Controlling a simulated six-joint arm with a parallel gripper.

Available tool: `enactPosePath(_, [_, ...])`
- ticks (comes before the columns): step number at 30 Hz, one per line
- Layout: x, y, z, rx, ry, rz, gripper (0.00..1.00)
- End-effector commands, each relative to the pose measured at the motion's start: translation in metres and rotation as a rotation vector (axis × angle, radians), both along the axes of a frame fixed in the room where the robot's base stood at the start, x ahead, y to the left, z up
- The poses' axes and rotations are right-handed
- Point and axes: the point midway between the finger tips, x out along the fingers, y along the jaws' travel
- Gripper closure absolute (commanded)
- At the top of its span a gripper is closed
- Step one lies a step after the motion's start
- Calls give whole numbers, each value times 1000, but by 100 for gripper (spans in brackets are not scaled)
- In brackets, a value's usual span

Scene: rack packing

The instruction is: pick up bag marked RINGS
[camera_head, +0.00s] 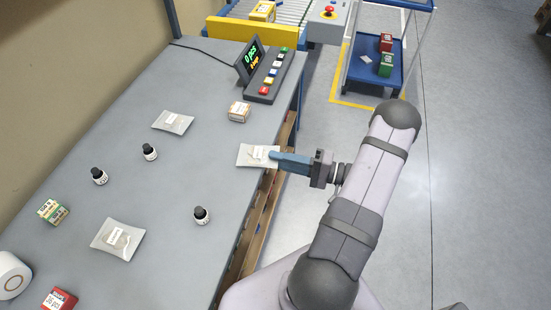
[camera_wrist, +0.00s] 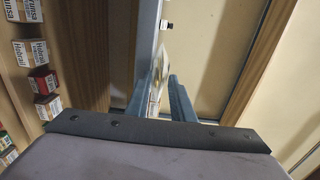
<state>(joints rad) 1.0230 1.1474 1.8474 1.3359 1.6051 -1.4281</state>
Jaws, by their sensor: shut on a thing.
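My gripper (camera_head: 276,157) is at the right edge of the grey table (camera_head: 165,190), its blue fingers shut on the near edge of a small clear bag with a white label (camera_head: 252,155). In the wrist view the bag (camera_wrist: 158,78) shows nearly edge-on between the fingers. I cannot tell whether it is lifted off the table. Two similar bags lie flat: one farther back (camera_head: 173,122) and one at the front (camera_head: 117,240). The print on the labels is too small to read, so I cannot tell which says RINGS.
Small dark bottles (camera_head: 149,152) stand between the bags. A small carton (camera_head: 239,112) lies just behind the held bag. A button panel with display (camera_head: 268,75) is at the back. A blue cart (camera_head: 378,70) with boxes stands beyond. Cartons (camera_wrist: 40,82) line a shelf in the wrist view.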

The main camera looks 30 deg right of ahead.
Motion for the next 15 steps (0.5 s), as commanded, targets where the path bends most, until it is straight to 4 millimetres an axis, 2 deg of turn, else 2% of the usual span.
enactPosePath(4, [0,0,6,0,-1,0,100])
enactPosePath(10, [0,0,26,0,-1,0,100])
enactPosePath(15, [0,0,26,1,-1,0,100])
